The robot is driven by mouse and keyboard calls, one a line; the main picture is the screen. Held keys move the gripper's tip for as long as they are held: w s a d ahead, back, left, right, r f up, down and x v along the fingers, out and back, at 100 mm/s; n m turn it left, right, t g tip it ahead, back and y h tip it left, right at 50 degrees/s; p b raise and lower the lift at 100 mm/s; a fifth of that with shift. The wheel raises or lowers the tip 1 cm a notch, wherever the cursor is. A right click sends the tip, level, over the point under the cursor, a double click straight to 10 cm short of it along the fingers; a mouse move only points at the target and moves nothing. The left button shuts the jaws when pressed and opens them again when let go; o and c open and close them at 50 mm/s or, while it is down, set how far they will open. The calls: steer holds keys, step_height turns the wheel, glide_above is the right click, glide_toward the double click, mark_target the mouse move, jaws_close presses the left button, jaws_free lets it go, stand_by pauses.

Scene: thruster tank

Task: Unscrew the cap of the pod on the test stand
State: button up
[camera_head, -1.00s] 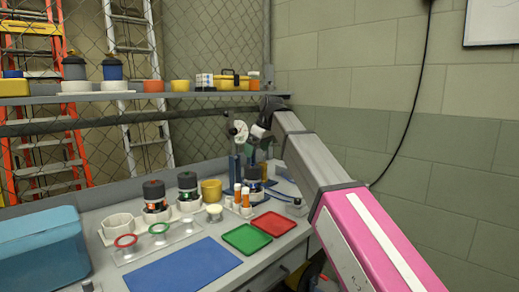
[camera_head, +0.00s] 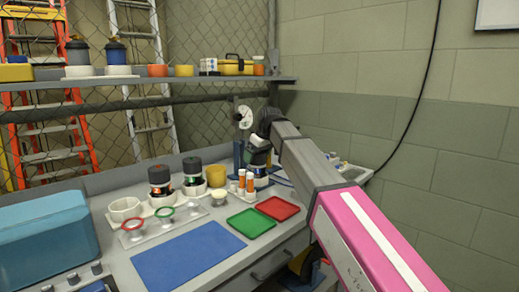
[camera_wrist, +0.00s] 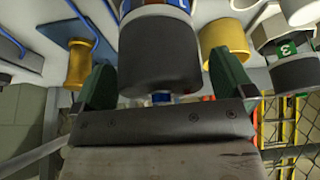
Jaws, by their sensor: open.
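The pod (camera_head: 260,170) stands on the test stand (camera_head: 238,156) at the back right of the bench, partly hidden by my arm. In the wrist view its dark grey cap (camera_wrist: 160,62) fills the middle, with a blue and white label band (camera_wrist: 158,5) beyond it. My gripper (camera_wrist: 162,88) is open, with one green finger on each side of the cap. A gap shows on the left; I cannot tell whether the right finger touches. In the head view my gripper (camera_head: 258,145) is at the top of the pod, its fingers hardly visible.
Two other dark-capped pods (camera_head: 160,177) (camera_head: 192,172) stand in white holders left of the test stand, near a yellow cup (camera_head: 216,176) and orange tubes (camera_head: 246,180). Green (camera_head: 251,223) and red (camera_head: 278,208) trays lie in front. A shelf (camera_head: 150,102) runs above.

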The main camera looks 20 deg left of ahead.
steer(key=shift+a+f, duration=0.1)
steer(key=shift+f, duration=0.15)
steer(key=c, duration=0.9)
steer(key=shift+o, duration=0.3)
steer(key=shift+w, duration=0.1)
steer(key=n+g, duration=0.1)
steer(key=n, duration=0.2)
steer(key=shift+n, duration=0.3)
steer(key=shift+r, duration=0.25)
steer(key=shift+r, duration=2.45)
